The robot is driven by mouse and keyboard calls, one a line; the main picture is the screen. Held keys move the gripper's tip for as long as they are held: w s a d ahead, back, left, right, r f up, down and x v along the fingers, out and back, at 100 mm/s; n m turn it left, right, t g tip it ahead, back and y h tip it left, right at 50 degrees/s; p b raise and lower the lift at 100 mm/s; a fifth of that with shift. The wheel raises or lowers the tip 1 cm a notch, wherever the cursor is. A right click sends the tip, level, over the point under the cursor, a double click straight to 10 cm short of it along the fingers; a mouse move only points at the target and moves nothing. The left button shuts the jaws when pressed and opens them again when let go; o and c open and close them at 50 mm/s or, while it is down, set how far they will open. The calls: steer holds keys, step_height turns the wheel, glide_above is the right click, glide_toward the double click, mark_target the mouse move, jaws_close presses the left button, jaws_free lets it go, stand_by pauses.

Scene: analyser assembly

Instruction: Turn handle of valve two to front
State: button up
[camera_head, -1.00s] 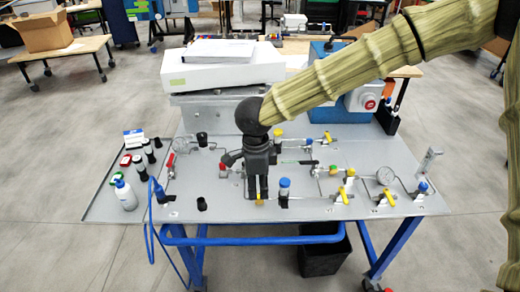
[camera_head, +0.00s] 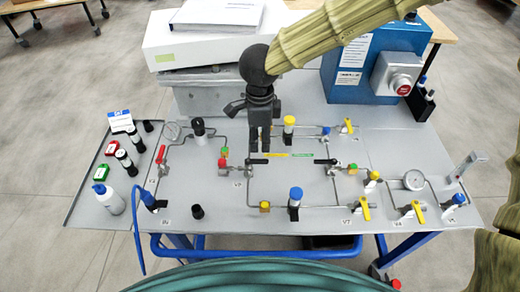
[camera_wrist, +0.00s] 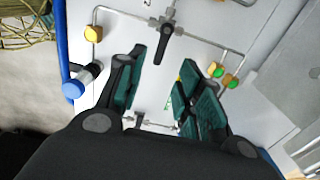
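A small valve with a black lever handle (camera_head: 259,161) sits on the grey panel (camera_head: 330,185), left of the yellow and green labels. I cannot read its tag well enough to tell whether it is valve two. The lever points to the right in the head view. My gripper (camera_head: 260,146) hangs fingers-down just above and behind this lever. In the wrist view, my gripper (camera_wrist: 164,60) is open, and the black handle (camera_wrist: 159,52) shows between its fingertips. I see no contact with the handle.
A blue-capped cylinder (camera_head: 295,203) and a yellow-capped cylinder (camera_head: 288,128) stand nearby. Another black lever (camera_head: 326,161) is to the right. A white box (camera_head: 200,48) and a blue box (camera_head: 365,62) stand behind. A bottle (camera_head: 107,199) is at the left.

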mark_target(261, 161)
steer(key=f, duration=0.7)
steer(key=shift+w+d+f+p, duration=0.1)
steer(key=shift+w+p, duration=0.25)
steer(key=shift+w, duration=0.05)
steer(key=shift+s+f, duration=0.1)
steer(key=shift+f, duration=0.25)
steer(key=shift+s+f, duration=0.15)
steer(key=shift+s, duration=0.3)
steer(key=shift+w+f, duration=0.35)
steer(key=shift+s+r, duration=0.15)
steer(key=shift+s, duration=0.05)
steer(key=c, duration=0.4)
jaws_close()
